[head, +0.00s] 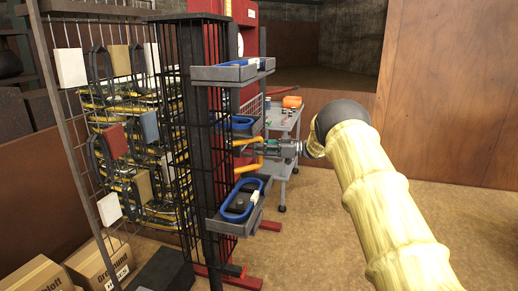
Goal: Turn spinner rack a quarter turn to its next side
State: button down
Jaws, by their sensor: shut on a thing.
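The spinner rack (205,62) is a tall black wire-mesh column left of centre in the head view. It stands upright. Grey trays (228,224) holding blue-rimmed items (239,199) stick out from its right side at several heights. My gripper (265,150) reaches in from the right and is shut on this handle. The fingertips are small here, so their exact contact is hard to see.
A wire panel (70,113) with hanging goods stands left, cardboard boxes (98,262) below. A red cabinet (251,45) and grey cart (283,122) stand behind. A brown wall (450,90) fills the right. Floor (310,230) between rack and my arm is clear.

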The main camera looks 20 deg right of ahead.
jog(key=c, duration=1.5)
grip_release()
jog(key=shift+w+d+r, duration=0.15)
jog(key=shift+r, duration=0.15)
jog(key=shift+o, duration=1)
jog(key=shift+w+f, duration=0.2)
jog(key=shift+f, duration=0.1)
jog(key=shift+s+r, duration=0.1)
jog(key=shift+s, duration=0.1)
jog(key=v, duration=1.1)
jog(key=shift+d, duration=0.4)
jog(key=shift+a, duration=0.1)
